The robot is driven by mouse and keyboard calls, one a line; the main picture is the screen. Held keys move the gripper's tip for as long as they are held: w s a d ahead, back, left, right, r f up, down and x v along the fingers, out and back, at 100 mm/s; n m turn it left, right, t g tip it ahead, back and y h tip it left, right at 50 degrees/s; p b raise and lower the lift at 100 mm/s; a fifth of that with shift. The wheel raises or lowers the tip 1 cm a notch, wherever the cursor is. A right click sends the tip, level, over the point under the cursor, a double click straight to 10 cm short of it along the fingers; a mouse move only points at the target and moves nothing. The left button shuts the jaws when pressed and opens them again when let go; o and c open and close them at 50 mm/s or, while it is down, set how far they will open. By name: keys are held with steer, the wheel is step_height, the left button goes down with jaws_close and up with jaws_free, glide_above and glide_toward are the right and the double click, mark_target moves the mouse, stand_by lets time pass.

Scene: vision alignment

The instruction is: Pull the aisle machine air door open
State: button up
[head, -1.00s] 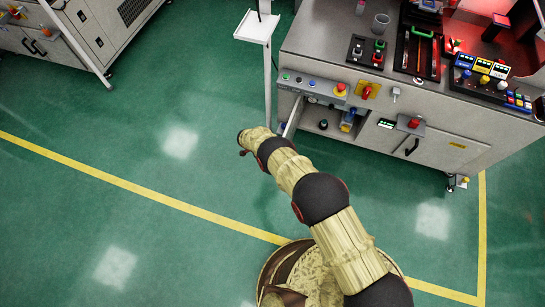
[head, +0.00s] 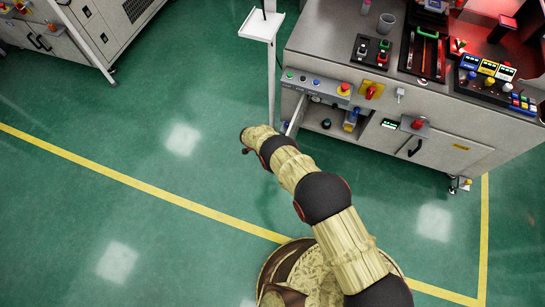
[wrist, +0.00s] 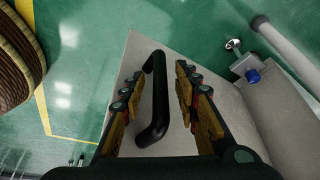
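The aisle machine (head: 440,155) is a grey cabinet at the upper right of the head view. Its air door (head: 295,116) stands ajar at the left end and juts out edge-on from an opening with parts inside. In the wrist view the door's grey panel (wrist: 128,72) carries a black bar handle (wrist: 162,95). My gripper (wrist: 158,80) is open, with one finger on each side of the handle and a visible gap on both sides. In the head view my gripper is hidden behind my arm.
A white post with a small tray (head: 262,25) stands just left of the door. A blue-capped fitting (wrist: 252,76) and a pale post (wrist: 285,45) show right of the door in the wrist view. Green floor left of my arm is clear.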

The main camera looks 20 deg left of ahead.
steer(key=v, duration=1.1)
steer(key=shift+a+r, duration=0.15)
steer(key=shift+r, duration=0.2)
steer(key=shift+s, duration=0.1)
